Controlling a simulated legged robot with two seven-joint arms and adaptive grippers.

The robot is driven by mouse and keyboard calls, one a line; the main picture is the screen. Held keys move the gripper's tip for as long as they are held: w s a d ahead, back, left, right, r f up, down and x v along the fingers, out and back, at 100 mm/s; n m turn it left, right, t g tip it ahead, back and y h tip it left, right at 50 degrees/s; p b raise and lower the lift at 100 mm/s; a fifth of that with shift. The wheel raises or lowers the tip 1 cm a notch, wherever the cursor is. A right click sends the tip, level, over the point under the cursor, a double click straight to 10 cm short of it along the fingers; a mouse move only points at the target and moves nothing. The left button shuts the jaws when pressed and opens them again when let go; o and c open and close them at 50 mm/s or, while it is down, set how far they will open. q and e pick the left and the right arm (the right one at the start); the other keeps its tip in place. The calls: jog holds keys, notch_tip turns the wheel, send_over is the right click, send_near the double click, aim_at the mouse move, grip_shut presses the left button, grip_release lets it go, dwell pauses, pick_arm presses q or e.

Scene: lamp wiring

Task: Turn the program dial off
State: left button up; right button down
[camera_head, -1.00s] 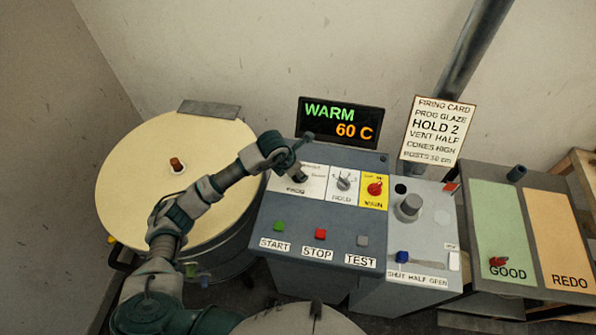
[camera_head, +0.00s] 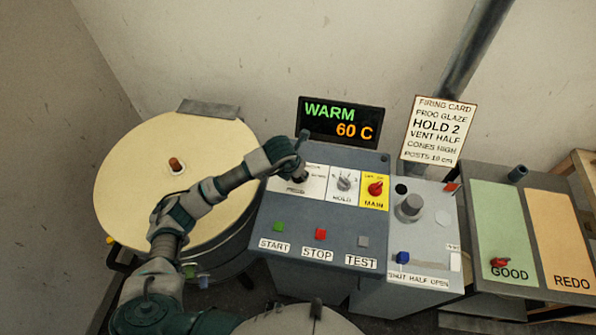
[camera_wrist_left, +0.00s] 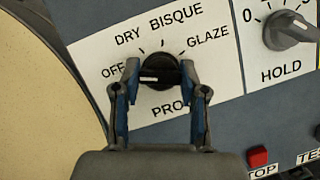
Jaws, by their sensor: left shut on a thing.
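The program dial (camera_wrist_left: 160,70) is a round black knob on a white plate marked OFF, DRY, BISQUE and GLAZE. Its white pointer mark lies on the left side of the knob, facing roughly toward OFF. My left gripper (camera_wrist_left: 160,82) is shut on the dial, one finger on each side of it. In the head view my left gripper (camera_head: 300,176) reaches over the PROG plate (camera_head: 282,187) and hides part of the dial and lettering. My right gripper is not in view.
The HOLD dial (camera_head: 344,182) and the red MAIN switch (camera_head: 375,189) sit just right. START (camera_head: 278,227), STOP (camera_head: 320,234) and TEST (camera_head: 362,241) buttons lie below. The display (camera_head: 340,122) reads WARM 60 C. The round kiln (camera_head: 140,195) stands left, under my arm.

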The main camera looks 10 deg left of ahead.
pick_arm(q)
jog(key=o, duration=1.1)
jog(key=shift+o, duration=0.2)
jog(key=v, duration=1.1)
jog(key=shift+a+r, duration=0.2)
jog(key=shift+r, duration=0.15)
jog(key=shift+s, duration=0.2)
